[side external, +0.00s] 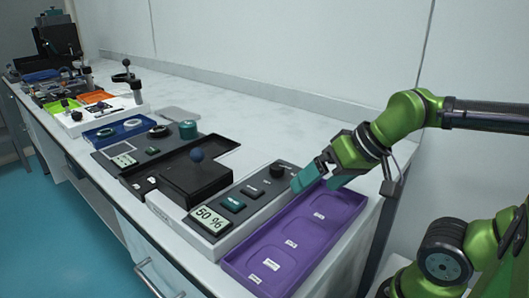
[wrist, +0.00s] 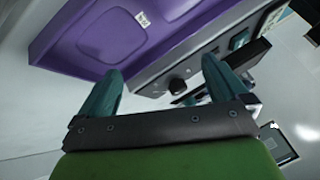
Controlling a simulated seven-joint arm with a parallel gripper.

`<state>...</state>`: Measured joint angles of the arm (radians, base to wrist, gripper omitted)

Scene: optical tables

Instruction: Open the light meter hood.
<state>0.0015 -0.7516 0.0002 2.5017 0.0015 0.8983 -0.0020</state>
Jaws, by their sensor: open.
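The light meter hood appears to be the black box (side external: 188,180) with a dark blue ball knob (side external: 196,155) on top, in the middle of the side view. It looks closed. Beside it is a grey panel (side external: 240,212) with a "50 %" display (side external: 210,219), teal buttons and a black dial (side external: 277,170). My gripper (side external: 322,181) is open and empty, above the far end of the purple tray and well right of the hood. In the wrist view my gripper's teal fingers (wrist: 163,68) are apart with nothing between them. The ball knob cannot be made out there.
A purple tray (side external: 262,232) with labelled compartments lies along the right end of the bench; it also shows in the wrist view (wrist: 55,48). A blue tray (side external: 104,137), a green cylinder (side external: 188,130) and other instruments stand further left. The bench strip along the wall is mostly clear.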

